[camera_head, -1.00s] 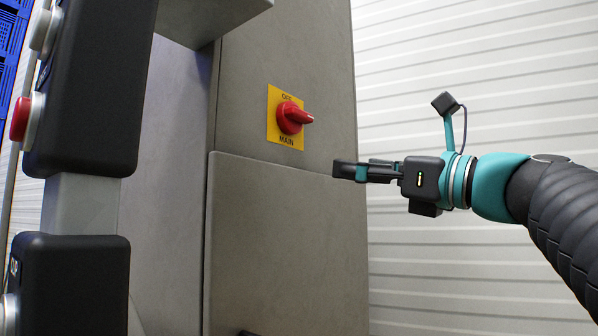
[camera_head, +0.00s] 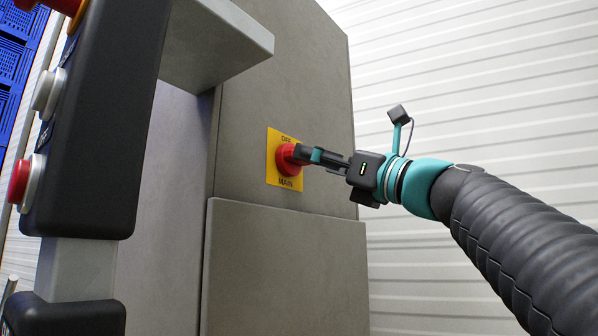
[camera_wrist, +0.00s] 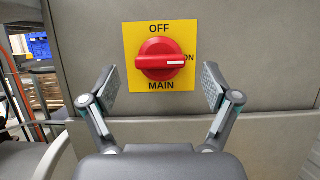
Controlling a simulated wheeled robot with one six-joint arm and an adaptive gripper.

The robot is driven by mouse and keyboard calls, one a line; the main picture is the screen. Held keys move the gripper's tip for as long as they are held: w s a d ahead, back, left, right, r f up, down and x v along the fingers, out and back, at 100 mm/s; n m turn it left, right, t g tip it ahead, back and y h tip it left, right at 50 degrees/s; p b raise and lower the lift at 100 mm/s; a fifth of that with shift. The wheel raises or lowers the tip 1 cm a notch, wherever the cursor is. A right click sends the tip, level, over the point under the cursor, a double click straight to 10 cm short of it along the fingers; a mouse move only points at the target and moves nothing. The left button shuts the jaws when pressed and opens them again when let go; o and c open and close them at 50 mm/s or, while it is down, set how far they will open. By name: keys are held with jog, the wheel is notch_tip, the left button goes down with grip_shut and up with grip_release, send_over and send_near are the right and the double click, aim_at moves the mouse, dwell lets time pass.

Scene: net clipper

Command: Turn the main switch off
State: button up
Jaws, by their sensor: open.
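The main switch is a red rotary knob (camera_wrist: 160,60) on a yellow plate (camera_wrist: 133,38) marked OFF at the top, ON at the right and MAIN below. In the wrist view its white pointer mark points right, at ON. The knob also shows in the head view (camera_head: 285,161), partly hidden by my fingers. My gripper (camera_head: 303,154) is in front of the knob. In the wrist view my gripper (camera_wrist: 160,88) has its two fingers spread, one to each side of the knob, with gaps between. I cannot tell how deep the fingertips reach.
The switch sits on a grey cabinet (camera_head: 275,265). A grey ledge (camera_head: 232,45) juts out at the upper left. A dark control box (camera_head: 105,130) with a red button (camera_head: 20,182) stands at the left. The space right of the cabinet is clear to the white wall.

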jog(key=shift+p+x, duration=0.4)
jog(key=shift+x, duration=1.9)
jog(key=c, duration=1.2)
